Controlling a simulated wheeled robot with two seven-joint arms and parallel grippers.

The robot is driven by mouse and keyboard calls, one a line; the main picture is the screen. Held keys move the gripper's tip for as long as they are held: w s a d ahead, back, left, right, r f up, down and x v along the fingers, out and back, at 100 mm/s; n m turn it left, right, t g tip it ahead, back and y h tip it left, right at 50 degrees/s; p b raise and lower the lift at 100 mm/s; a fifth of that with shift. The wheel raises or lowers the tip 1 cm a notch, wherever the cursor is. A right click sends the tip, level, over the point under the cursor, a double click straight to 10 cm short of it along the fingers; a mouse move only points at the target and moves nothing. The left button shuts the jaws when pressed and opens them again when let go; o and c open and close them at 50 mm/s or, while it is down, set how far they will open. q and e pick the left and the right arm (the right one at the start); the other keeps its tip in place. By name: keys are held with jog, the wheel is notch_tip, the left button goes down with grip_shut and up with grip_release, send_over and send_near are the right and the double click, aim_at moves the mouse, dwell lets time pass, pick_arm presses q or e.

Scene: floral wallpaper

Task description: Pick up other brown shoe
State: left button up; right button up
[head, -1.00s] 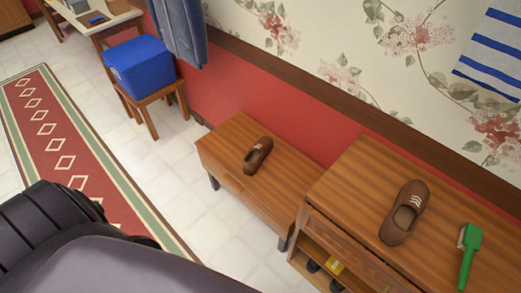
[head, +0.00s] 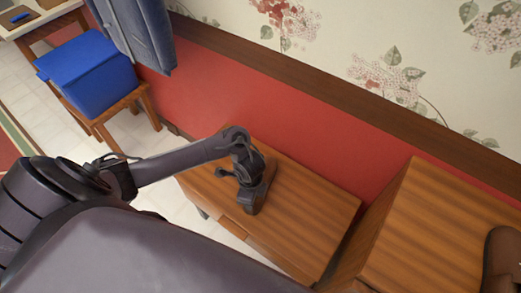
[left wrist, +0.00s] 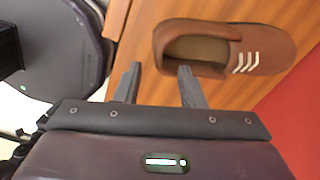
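A brown shoe with white stripes (left wrist: 265,50) lies on the low wooden bench (head: 310,210). In the head view my left gripper (head: 250,200) is above the bench and hides most of this shoe. In the left wrist view my left gripper (left wrist: 160,68) is open and empty. Its fingers are beside the shoe's rounded end and opening, one finger overlapping the shoe's edge in the picture. I cannot tell whether they touch. Another brown shoe (head: 502,262) sits on the taller wooden cabinet, cut off by the right edge. My right gripper is not in view.
The taller cabinet (head: 420,235) stands right of the bench. The red wall with a wooden rail (head: 300,70) runs behind both. A blue box (head: 90,75) sits on a small wooden stool at the left. The bench's right part is clear.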

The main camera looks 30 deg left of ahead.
pick_arm(q)
jog(key=shift+s+d+f+b, duration=0.1)
jog(key=shift+s+f+b, duration=0.05)
jog(key=shift+f, duration=0.4)
jog(key=shift+s+f+b, duration=0.1)
jog(key=shift+f+b, duration=0.05)
jog(key=shift+f, duration=0.4)
jog(key=f, duration=0.1)
jog(key=f+b, duration=0.1)
jog(key=f, duration=0.2)
jog(key=shift+a+f, duration=0.35)
jog(key=shift+f, duration=0.05)
jog(key=shift+w, duration=0.1)
grip_shut()
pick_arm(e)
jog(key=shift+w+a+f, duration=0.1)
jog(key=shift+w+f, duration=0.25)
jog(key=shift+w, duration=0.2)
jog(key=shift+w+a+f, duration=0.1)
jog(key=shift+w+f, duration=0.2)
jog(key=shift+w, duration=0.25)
